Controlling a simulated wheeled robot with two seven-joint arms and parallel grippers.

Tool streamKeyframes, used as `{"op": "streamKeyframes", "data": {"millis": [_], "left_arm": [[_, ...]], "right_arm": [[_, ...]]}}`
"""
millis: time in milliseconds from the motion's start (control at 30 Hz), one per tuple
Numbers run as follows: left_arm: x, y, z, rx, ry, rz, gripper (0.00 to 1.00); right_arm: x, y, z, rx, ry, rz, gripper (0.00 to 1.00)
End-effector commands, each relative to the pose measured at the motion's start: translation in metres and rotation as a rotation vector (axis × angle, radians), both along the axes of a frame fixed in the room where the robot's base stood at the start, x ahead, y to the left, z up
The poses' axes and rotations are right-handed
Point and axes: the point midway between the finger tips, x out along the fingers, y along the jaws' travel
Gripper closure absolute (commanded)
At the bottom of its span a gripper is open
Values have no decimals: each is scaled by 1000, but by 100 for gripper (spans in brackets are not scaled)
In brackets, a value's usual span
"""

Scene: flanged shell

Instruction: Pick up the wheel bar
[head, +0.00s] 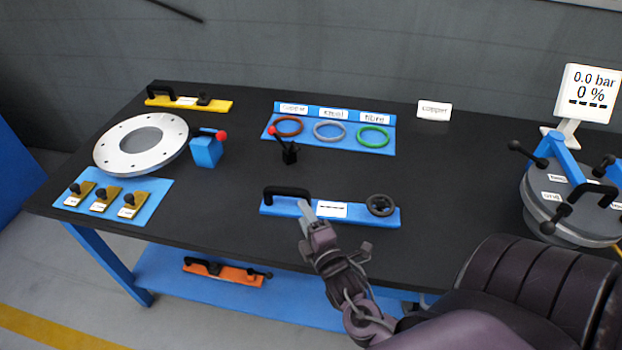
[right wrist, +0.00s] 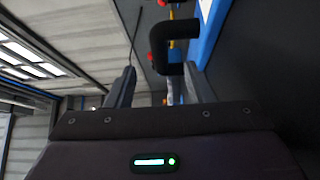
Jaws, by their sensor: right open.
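The wheel bar (head: 345,213) is a blue bar lying on the black table near its front edge. It has a black handle (head: 286,192) at its left end, a white label in the middle and a black handwheel (head: 380,204) at its right end. My right gripper (head: 306,212) is open, at the front of the bar just right of the handle, and hides a little of the bar. In the right wrist view the black handle (right wrist: 178,40) shows ahead of the open fingers (right wrist: 160,72); nothing is gripped. My left gripper is not in view.
A yellow bar (head: 218,105) lies at the back left, and an orange bar (head: 232,273) on the lower shelf. A flanged ring (head: 107,155), a blue ring tray (head: 350,146) and a small black lever block (head: 290,155) stand behind. A lidded vessel (head: 570,230) is at right.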

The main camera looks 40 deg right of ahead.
Motion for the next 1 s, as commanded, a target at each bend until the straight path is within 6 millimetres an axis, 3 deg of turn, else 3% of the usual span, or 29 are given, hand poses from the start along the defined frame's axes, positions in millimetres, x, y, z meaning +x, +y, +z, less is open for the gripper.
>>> {"op": "streamKeyframes", "data": {"millis": [167,467,700,1000], "left_arm": [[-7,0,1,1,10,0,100],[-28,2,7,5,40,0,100],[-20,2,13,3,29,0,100],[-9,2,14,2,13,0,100]], "right_arm": [[8,-2,0,0,0,-1,52],[43,-10,2,2,-1,-2,52],[73,-17,-1,2,0,0,52],[76,-18,-2,2,1,0,54]]}}
